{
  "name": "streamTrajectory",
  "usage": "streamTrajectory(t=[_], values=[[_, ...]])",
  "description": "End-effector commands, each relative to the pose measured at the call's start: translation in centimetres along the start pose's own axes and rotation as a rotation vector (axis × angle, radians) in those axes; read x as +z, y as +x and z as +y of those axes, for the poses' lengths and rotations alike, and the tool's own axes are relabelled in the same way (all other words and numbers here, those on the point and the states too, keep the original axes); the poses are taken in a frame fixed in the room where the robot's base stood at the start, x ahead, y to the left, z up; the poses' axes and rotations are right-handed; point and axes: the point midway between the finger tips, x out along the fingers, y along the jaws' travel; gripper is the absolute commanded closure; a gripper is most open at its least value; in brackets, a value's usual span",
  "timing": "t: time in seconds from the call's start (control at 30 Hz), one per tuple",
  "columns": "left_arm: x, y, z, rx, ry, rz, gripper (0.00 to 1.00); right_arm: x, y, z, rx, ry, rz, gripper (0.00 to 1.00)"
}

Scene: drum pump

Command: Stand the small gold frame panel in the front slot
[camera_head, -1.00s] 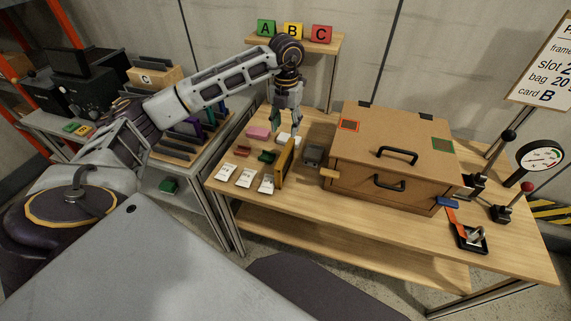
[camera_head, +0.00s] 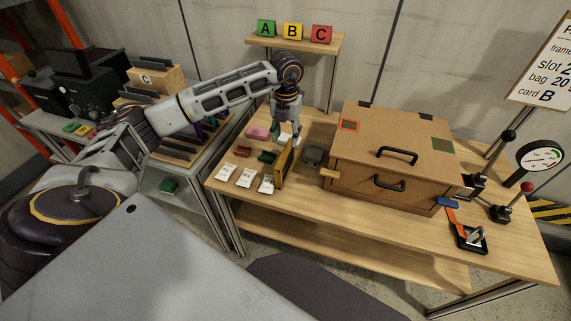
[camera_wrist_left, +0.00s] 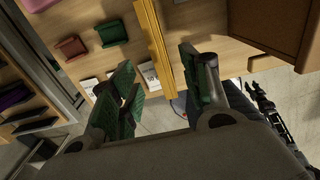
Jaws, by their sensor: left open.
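The small gold frame panel (camera_head: 284,163) stands upright on the wooden table, left of the brown box. In the left wrist view the panel (camera_wrist_left: 156,42) runs as a narrow gold strip ahead of the gap between the fingers. My left gripper (camera_head: 289,138) is open and points down, just behind and above the panel. Its green-padded fingers (camera_wrist_left: 160,85) lie to either side of the strip's line, and I see no contact. A wooden slotted rack (camera_head: 176,152) stands on the side table at left, partly behind my arm. Which slot is the front one is unclear.
The brown box (camera_head: 365,150) with black handles stands right of the panel. White bags (camera_head: 245,177), a pink block (camera_head: 258,133) and red (camera_head: 241,152) and green (camera_head: 267,156) pieces lie left of the panel.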

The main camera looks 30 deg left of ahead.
Motion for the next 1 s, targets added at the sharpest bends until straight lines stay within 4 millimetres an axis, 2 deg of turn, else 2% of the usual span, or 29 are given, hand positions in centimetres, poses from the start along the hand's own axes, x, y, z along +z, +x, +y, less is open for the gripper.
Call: streamTrajectory(t=[0.2,0.33,0.83,1.0], values=[[-0.1,2.9,0.0,0.0,0.0,0.002,0.54,-0.1,-0.1,0.0,0.0,0.0,0.001,0.6],[0.0,4.0,0.0,0.001,-0.001,0.001,0.54,-0.1,-0.1,0.0,0.0,0.0,0.001,0.6],[0.0,4.6,0.0,0.0,0.0,0.0,0.54,-0.1,-0.1,-0.5,-0.005,0.002,0.001,0.6],[-0.2,5.7,0.1,0.0,0.0,0.002,0.54,-0.1,-0.3,-0.5,-0.006,0.002,0.0,0.6]])
